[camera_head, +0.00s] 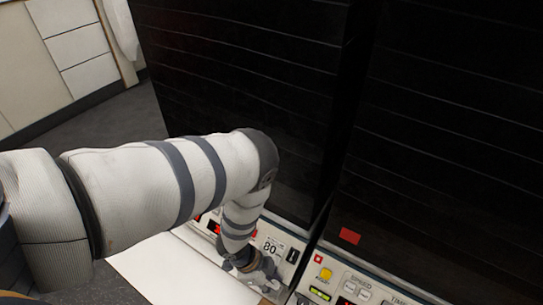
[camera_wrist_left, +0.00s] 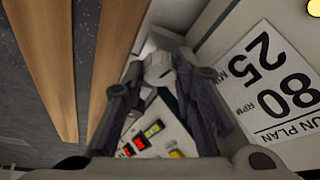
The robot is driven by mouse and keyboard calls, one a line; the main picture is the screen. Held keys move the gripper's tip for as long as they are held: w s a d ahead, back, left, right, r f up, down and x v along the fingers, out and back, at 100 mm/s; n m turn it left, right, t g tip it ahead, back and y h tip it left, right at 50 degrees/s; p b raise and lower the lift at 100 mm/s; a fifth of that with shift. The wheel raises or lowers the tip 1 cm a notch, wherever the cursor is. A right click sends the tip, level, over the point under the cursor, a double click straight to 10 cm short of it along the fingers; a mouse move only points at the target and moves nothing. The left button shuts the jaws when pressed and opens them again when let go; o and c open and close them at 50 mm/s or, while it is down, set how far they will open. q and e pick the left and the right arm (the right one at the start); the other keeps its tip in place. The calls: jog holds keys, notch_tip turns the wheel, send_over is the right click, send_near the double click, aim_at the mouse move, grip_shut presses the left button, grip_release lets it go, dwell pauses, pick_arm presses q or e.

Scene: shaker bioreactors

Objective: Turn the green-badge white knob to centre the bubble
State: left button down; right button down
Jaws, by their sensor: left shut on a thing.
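My left gripper (camera_head: 266,279) reaches down to the front panel of the left shaker. In the left wrist view its two dark fingers (camera_wrist_left: 163,80) are closed around a pale knob-like part (camera_wrist_left: 157,65), one finger on each side. I cannot make out a green badge on that part, as the fingers cover much of it. No bubble can be clearly told in either view. A small green-yellow window (camera_head: 320,294) shows on the right shaker's panel, too small to read. My right gripper is not in view.
Two tall dark cabinets (camera_head: 250,70) stand behind the panels. A card (camera_wrist_left: 270,85) reads 80 RPM, 25 MIN. Green, red and yellow controls (camera_wrist_left: 140,141) show below the fingers. A yellow button (camera_head: 325,273) is on the right panel. A pale ledge (camera_head: 165,270) lies in front.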

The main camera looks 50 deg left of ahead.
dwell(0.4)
pick_arm(q)
jog(key=c, duration=1.6)
grip_release()
jog(key=v, duration=1.2)
